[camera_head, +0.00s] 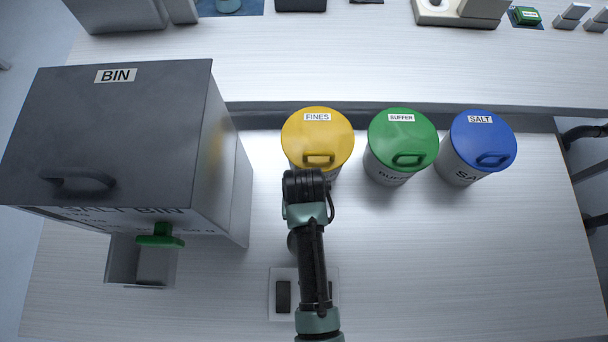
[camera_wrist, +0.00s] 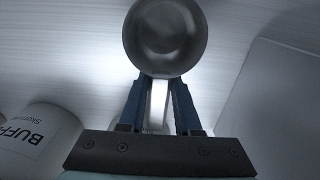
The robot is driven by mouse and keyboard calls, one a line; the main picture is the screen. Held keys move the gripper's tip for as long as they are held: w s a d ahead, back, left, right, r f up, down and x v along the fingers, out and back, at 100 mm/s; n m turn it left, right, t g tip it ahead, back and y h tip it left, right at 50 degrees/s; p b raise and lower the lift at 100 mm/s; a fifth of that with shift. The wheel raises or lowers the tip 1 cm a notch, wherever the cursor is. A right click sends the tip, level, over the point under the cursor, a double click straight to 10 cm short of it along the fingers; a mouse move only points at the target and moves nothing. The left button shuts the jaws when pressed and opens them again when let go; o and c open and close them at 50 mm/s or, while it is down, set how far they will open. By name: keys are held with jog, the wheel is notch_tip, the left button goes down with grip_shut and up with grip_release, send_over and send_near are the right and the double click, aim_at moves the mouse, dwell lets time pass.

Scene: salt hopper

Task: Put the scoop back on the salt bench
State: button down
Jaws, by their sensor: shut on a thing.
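The scoop has a round dark metal bowl (camera_wrist: 165,38) and a pale handle (camera_wrist: 158,100) in the wrist view. My gripper (camera_wrist: 159,95) is shut on the handle between its two blue fingers, with the bowl just beyond the fingertips. In the head view my arm reaches over the pale bench (camera_head: 420,260), and its wrist hides the gripper and scoop. I cannot tell the scoop's height above the bench. A small pale plate with dark pads (camera_head: 274,292) lies on the bench, partly behind my arm.
A grey bin (camera_head: 120,130) with a green-handled outlet (camera_head: 160,236) stands left. Yellow FINES (camera_head: 318,135), green BUFFER (camera_head: 402,135) and blue SALT (camera_head: 483,140) canisters stand along the back. BUFFER also shows in the wrist view (camera_wrist: 40,140). The bench's front right is clear.

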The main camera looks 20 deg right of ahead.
jog(key=shift+f, duration=0.1)
jog(key=c, duration=0.6)
grip_release()
